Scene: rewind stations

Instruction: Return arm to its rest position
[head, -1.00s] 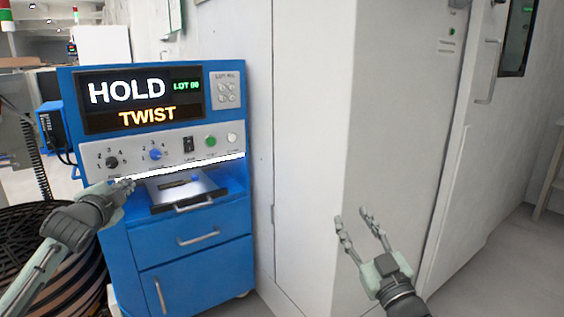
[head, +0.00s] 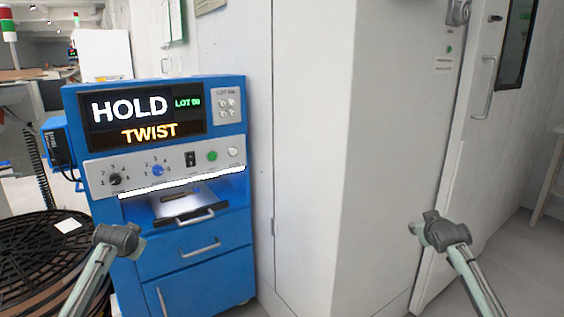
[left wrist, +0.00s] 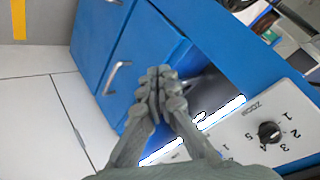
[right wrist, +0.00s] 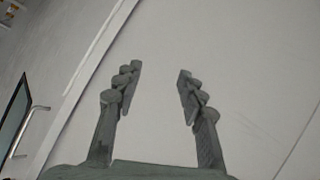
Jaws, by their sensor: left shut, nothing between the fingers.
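My left arm (head: 118,240) comes in at the lower left of the head view, in front of the blue station and the black reel; its fingers do not show there. In the left wrist view my left gripper (left wrist: 162,75) is shut and empty, its fingers together, with the blue station behind them. My right arm (head: 445,238) is at the lower right of the head view, in front of the white wall; its fingers do not show there. In the right wrist view my right gripper (right wrist: 158,78) is open and empty, against a pale surface.
The blue station (head: 205,245) reads HOLD and TWIST, with knobs (head: 157,169) below the screen and a tray (head: 185,203) with a handle. A black reel (head: 40,250) stands at the left.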

